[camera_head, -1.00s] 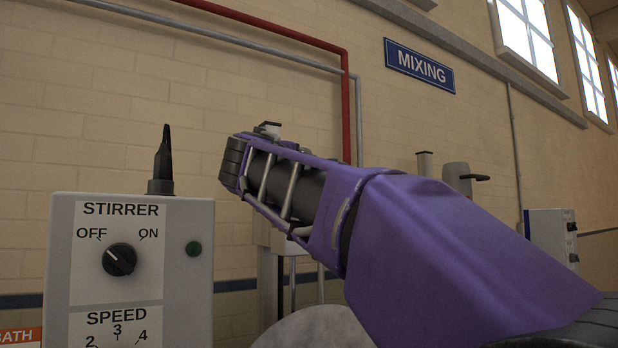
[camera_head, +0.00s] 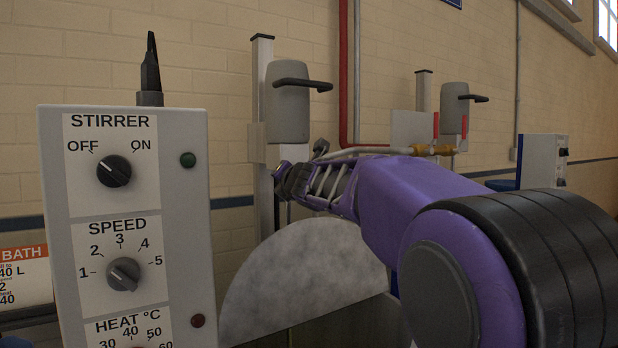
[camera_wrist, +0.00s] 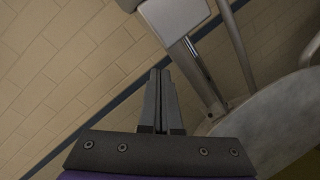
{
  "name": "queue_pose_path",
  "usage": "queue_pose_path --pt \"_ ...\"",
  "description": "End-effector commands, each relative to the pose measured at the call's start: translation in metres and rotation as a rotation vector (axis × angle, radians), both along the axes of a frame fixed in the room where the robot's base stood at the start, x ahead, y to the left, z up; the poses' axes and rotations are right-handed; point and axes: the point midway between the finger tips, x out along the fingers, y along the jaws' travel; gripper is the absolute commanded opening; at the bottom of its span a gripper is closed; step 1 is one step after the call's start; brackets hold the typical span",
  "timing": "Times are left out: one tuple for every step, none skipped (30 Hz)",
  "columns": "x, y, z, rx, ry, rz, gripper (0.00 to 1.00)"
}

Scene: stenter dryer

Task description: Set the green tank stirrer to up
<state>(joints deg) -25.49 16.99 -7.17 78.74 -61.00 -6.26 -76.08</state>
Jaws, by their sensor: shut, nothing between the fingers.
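In the head view a stirrer head (camera_head: 288,108), a grey rounded unit with a black handle (camera_head: 304,82), sits high on a metal post (camera_head: 263,70). It is above a grey rounded lid-like plate (camera_head: 300,270). A second similar stirrer head (camera_head: 455,108) stands farther right. No green tank is clearly visible, so I cannot tell which stirrer is the green tank's. My gripper (camera_wrist: 160,72) is shut and empty in the wrist view, pointing toward the wall. Its fingers are not clear in the head view, where my wrist is below the nearer stirrer head.
A control box (camera_head: 185,230) at left carries a stirrer OFF/ON knob (camera_head: 114,171), a speed knob (camera_head: 123,274) and a heat dial. A black pointed fixture (camera_head: 150,65) shows at its top. A red pipe (camera_head: 343,80) runs down the wall.

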Motion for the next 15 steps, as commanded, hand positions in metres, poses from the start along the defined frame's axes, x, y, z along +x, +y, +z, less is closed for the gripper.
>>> queue_pose_path --pt "0.008 -0.008 -0.019 -0.065 -0.031 0.042 0.0" --pt "0.011 -0.012 -0.028 -0.102 -0.058 0.069 0.0" --pt "0.013 -0.017 -0.038 -0.15 -0.101 0.102 0.0" --pt "0.016 -0.022 -0.045 -0.183 -0.136 0.124 0.0" --pt "0.017 -0.027 -0.052 -0.216 -0.174 0.142 0.0" --pt "0.019 -0.035 -0.059 -0.256 -0.227 0.161 0.0" --pt "0.019 -0.041 -0.063 -0.283 -0.268 0.17 0.0" --pt "0.02 -0.047 -0.068 -0.308 -0.308 0.178 0.0" --pt "0.02 -0.056 -0.072 -0.339 -0.361 0.181 0.0" --pt "0.02 -0.062 -0.075 -0.362 -0.399 0.182 0.0" --pt "0.02 -0.068 -0.077 -0.38 -0.434 0.178 0.0" --pt "0.019 -0.075 -0.079 -0.405 -0.476 0.173 0.0" --pt "0.019 -0.08 -0.081 -0.421 -0.504 0.169 0.0" --pt "0.018 -0.084 -0.081 -0.434 -0.53 0.163 0.0" --pt "0.018 -0.089 -0.082 -0.448 -0.556 0.157 0.0"
